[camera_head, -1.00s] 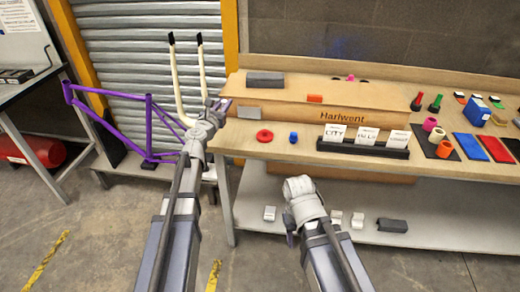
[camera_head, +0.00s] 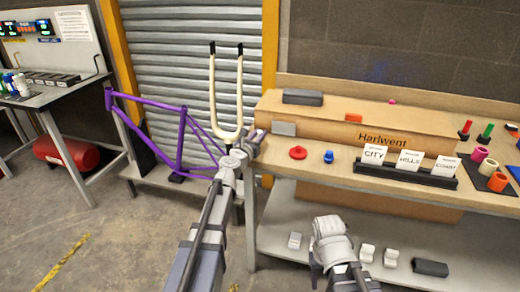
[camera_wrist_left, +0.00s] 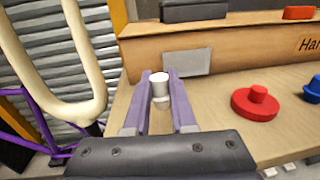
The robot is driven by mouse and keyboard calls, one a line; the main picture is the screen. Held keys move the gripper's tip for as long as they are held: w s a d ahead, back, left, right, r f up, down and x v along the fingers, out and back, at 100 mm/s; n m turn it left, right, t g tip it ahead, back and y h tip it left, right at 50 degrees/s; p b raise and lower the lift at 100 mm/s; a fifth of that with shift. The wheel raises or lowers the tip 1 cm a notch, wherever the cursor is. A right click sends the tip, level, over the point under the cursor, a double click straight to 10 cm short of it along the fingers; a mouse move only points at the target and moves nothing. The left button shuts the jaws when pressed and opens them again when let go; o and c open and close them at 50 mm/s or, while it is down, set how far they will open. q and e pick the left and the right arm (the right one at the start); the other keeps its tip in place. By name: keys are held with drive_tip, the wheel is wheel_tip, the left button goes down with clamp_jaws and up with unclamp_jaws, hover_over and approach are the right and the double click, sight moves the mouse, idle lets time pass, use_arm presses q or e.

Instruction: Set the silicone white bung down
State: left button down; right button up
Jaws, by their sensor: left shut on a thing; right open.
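The white bung (camera_wrist_left: 160,88) is a small pale cylinder between the fingertips of my left gripper (camera_wrist_left: 161,94) in the left wrist view. The jaws are shut on it. In the head view my left gripper (camera_head: 250,142) is at the left end of the wooden bench (camera_head: 340,168), left of a red bung (camera_head: 298,152) and a blue bung (camera_head: 328,156). The white bung is over the bench top; whether it touches the wood I cannot tell. My right gripper (camera_head: 316,272) is open below the bench front, its fingers mostly hidden behind the wrist.
A cream fork (camera_head: 226,95) and purple frame (camera_head: 180,140) stand close on the left. A grey plate (camera_head: 284,129) is on the box front (camera_head: 375,122) behind. A black rack (camera_head: 405,175) of cards is further right. Bare wood lies around the left gripper.

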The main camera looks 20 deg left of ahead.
use_arm(q)
wheel_tip(320, 180, down, 4)
drive_tip(key=b, duration=0.3)
drive_tip(key=shift+r+b, duration=0.2)
drive_tip(key=shift+b, duration=0.1)
drive_tip(key=shift+f, duration=0.15)
drive_tip(key=c, duration=0.8)
unclamp_jaws()
drive_tip(key=shift+o, duration=0.2)
drive_tip(key=shift+s+r, duration=0.15)
drive_tip(key=shift+r, duration=0.05)
drive_tip(key=s+a, duration=0.1)
drive_tip(key=s, duration=1)
drive_tip(key=shift+s+a+r, duration=0.15)
drive_tip(key=shift+s+a, duration=0.15)
drive_tip(key=shift+a, duration=0.1)
